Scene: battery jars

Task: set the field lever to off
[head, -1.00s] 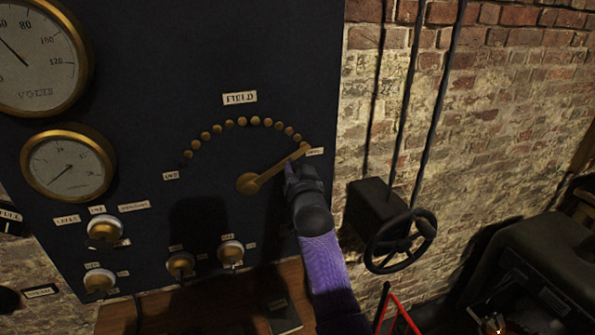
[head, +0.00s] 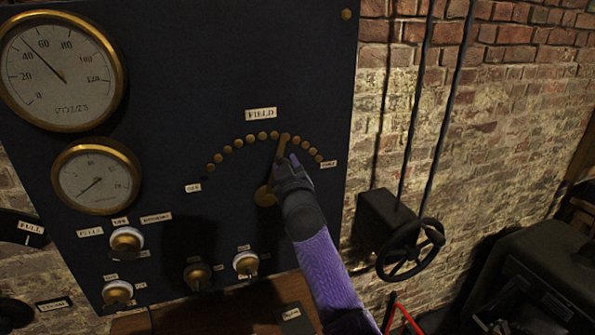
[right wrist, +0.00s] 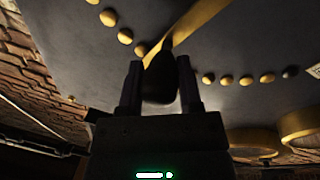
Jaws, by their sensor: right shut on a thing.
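The brass field lever (head: 282,146) is on a dark panel under the FIELD label (head: 261,114). It pivots at a round brass hub and points nearly straight up, a little right, within an arc of brass studs. The OFF label (head: 193,188) is at the arc's left end. Another small label (head: 328,164), hard to read, is at the right end. My right gripper (head: 288,161) is at the lever's upper part. In the right wrist view its fingers (right wrist: 159,85) are shut on the lever's dark handle, with the brass bar (right wrist: 197,25) beyond. My left gripper is not in view.
Two brass-rimmed gauges (head: 62,75) are at the panel's left. Several knobs (head: 246,264) sit below the arc. A black handwheel (head: 410,250) is on the brick wall to the right.

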